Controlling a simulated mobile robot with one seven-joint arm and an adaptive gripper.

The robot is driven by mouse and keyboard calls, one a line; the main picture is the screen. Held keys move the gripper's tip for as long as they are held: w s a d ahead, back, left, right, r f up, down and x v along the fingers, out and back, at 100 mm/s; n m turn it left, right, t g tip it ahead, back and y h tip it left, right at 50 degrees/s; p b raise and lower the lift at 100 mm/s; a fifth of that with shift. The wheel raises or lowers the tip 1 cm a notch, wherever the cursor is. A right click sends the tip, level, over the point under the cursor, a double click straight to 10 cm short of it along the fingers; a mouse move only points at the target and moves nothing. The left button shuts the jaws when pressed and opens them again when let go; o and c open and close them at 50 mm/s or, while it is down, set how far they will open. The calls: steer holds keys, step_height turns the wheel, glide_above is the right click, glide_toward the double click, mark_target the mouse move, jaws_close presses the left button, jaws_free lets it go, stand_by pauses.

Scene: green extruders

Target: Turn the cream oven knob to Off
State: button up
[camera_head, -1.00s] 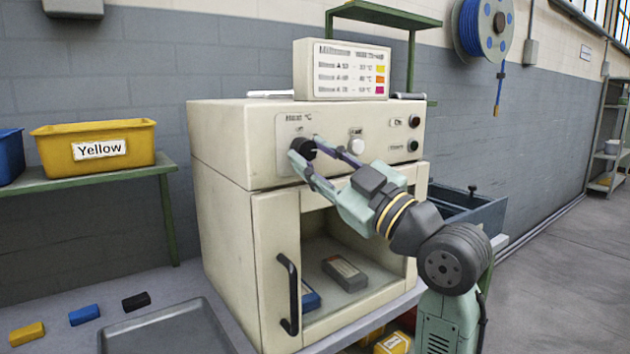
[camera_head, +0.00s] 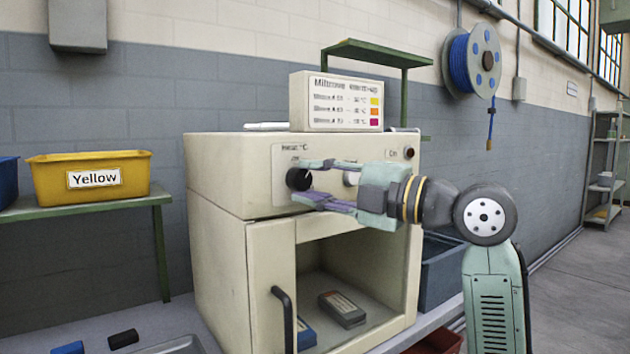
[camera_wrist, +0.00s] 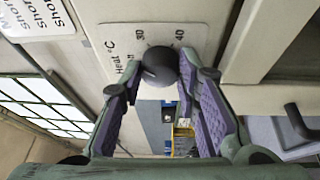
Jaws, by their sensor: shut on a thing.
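The cream oven (camera_head: 215,175) stands on the bench with its lower chamber open at the front. Its dark round knob (camera_head: 298,179) sits at the left of the upper control panel; it also shows in the wrist view (camera_wrist: 160,66). My gripper (camera_head: 312,181) reaches in from the right and is shut on this knob, one finger on each side; the fingers show in the wrist view too (camera_wrist: 160,82). Around the knob I read "Heat °C", 30 and 40. The knob's pointer is not clear, and my gripper hides part of the panel.
A sign box (camera_head: 335,101) stands on the oven. The door handle (camera_head: 284,318) is at the front left. A yellow bin (camera_head: 92,178) stands on a side shelf. A blue crate (camera_head: 440,265) is right of the oven.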

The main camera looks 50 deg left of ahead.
steer(key=n, duration=0.1)
steer(key=n+h+p, duration=0.1)
steer(key=n, duration=0.2)
steer(key=shift+r+t+h+p, duration=0.3)
steer(key=shift+p, duration=0.1)
steer(key=shift+s+n+t+h+p, duration=0.1)
steer(key=shift+n+t+h+p, duration=0.4)
steer(key=shift+n, duration=0.6)
steer(key=o, duration=1.2)
steer(key=shift+c, duration=0.2)
steer(key=shift+d+r, duration=0.1)
steer(key=v, duration=1.1)
steer(key=shift+w+d, duration=0.2)
steer(key=shift+d, duration=0.2)
